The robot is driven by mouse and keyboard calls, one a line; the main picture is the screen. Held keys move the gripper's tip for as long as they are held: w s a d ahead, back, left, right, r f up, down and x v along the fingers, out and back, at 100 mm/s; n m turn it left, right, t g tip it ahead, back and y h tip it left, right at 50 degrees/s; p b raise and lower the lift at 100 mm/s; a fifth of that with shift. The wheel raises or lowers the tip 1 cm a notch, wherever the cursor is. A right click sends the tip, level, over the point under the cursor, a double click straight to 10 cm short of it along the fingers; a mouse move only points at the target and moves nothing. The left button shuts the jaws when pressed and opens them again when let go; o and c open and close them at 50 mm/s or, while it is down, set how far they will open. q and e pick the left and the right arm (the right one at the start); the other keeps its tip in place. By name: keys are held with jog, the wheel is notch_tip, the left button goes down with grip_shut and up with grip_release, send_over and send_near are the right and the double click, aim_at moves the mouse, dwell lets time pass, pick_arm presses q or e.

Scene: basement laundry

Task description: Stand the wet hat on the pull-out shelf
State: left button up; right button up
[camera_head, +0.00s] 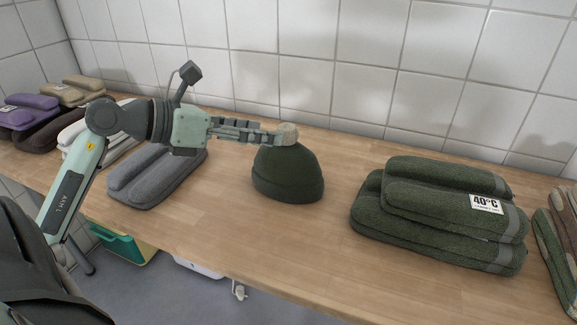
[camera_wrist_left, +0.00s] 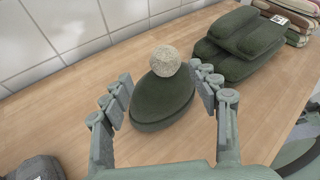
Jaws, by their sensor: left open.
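The dark green knit hat (camera_head: 289,175) with a pale pompom (camera_head: 286,133) stands upright on the wooden counter (camera_head: 235,225). My left gripper (camera_head: 268,133) reaches in from the left at the height of the pompom. In the left wrist view, the open fingers of my left gripper (camera_wrist_left: 160,82) lie to either side of the hat (camera_wrist_left: 163,100), with the pompom (camera_wrist_left: 165,60) between their tips. I cannot tell whether a finger touches it. My right gripper is out of view. I cannot clearly make out a pull-out shelf.
Folded green towels (camera_head: 440,215) with a 40°C label stand right of the hat. A grey towel (camera_head: 155,178) lies left, with purple (camera_head: 28,112) and beige (camera_head: 75,90) stacks beyond. The tiled wall (camera_head: 300,55) closes the back. A green container (camera_head: 122,243) sits below the counter.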

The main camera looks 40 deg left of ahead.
aim_at(286, 134)
pick_arm(q)
jog(key=shift+w+d, duration=0.25)
jog(key=shift+w, duration=0.05)
jog(key=x, duration=0.2)
jog(key=p+x, duration=0.1)
jog(key=x, duration=0.2)
jog(key=shift+s+d, duration=0.1)
jog(key=shift+d, duration=0.15)
grip_shut()
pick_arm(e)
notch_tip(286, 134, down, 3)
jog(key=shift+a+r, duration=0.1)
